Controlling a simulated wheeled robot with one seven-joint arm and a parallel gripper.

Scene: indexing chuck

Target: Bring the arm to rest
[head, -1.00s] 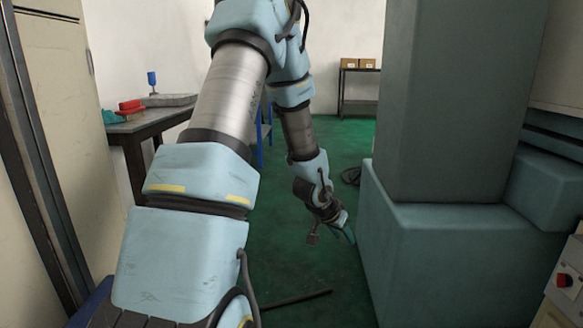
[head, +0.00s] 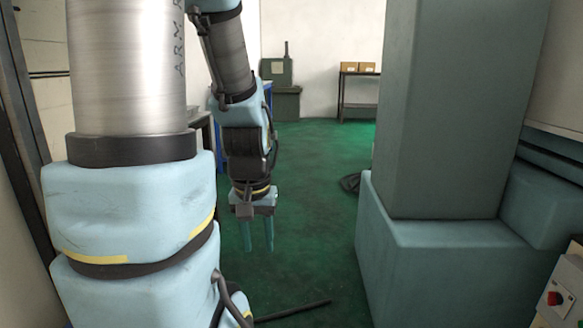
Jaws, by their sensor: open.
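My gripper (head: 257,236) hangs at the end of my arm, left of the picture's middle in the head view. Its two green-blue fingers point down and stand apart, with nothing between them. Green floor shows behind and below it. My arm rises large at the left of the picture, and its forearm comes down from the top to the gripper. The gripper appears clear of everything around it. The workbench at the left is mostly hidden behind my arm.
A large grey-green machine column (head: 445,110) on a wide base (head: 430,250) fills the right. A control box with a red knob (head: 554,298) is at the lower right. A dark bar (head: 292,311) lies on the floor. A shelf with boxes (head: 358,95) stands far back. Open floor lies between.

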